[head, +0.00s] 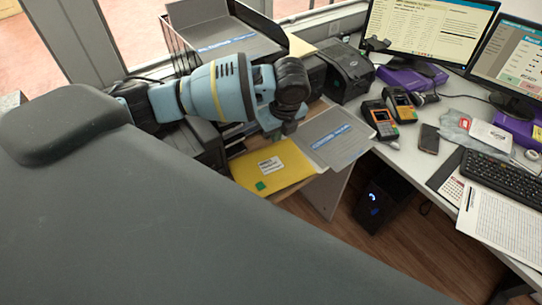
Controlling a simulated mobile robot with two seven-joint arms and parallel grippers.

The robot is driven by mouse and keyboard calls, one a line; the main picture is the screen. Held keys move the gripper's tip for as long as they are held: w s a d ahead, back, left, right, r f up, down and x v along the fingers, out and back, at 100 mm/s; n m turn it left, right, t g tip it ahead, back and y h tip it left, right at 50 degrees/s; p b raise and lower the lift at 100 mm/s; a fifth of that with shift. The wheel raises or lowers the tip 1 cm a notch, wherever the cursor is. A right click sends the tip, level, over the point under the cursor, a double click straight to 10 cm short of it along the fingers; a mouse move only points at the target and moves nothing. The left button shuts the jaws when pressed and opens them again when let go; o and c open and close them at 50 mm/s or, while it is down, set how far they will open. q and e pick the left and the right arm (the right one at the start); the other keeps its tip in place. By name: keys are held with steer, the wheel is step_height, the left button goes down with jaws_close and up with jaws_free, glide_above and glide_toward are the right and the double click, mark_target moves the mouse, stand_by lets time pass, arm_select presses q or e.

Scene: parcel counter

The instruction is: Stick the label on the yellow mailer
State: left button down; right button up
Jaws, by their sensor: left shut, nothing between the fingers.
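The yellow mailer (290,168) lies flat on a shelf-like surface below my left arm. A white label-like patch (270,165) with dark print shows on its upper left part; I cannot tell whether it is stuck on or printed. A small green square (260,186) is near its lower left corner. My left gripper (282,133) points down just beyond the mailer's far edge. It is shut and empty, apart from the white patch. My right gripper is not in view.
A grey flat parcel (338,138) with a blue strip lies right of the mailer. A wire rack (180,48) and a black printer (346,70) stand behind. Card terminals (380,120), a phone (429,138), keyboard (500,180) and monitors crowd the counter at right.

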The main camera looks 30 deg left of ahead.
arm_select(q)
steer(key=a+f+n, duration=0.1)
steer(key=f+n, duration=0.2)
steer(key=n, duration=0.4)
steer(key=w+a+f+n+g+h+b, duration=0.1)
steer(key=f+n, duration=0.3)
steer(key=n, duration=0.4)
steer(key=f+n+h+b, duration=0.1)
steer(key=f+n, duration=0.2)
steer(key=n, duration=0.5)
steer(key=shift+w+a+f+g, duration=0.15)
steer(key=shift+a+f+g, duration=0.15)
steer(key=shift+a+f, duration=0.1)
steer(key=shift+f, duration=0.2)
steer(key=shift+w+f+b, duration=0.1)
steer(key=shift+f+b, duration=0.05)
steer(key=shift+b, duration=0.15)
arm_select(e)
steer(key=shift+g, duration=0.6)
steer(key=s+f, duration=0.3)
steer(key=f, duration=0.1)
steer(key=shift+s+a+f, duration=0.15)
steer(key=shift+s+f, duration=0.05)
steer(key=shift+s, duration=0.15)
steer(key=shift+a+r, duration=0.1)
arm_select(q)
steer(key=shift+f, duration=0.75)
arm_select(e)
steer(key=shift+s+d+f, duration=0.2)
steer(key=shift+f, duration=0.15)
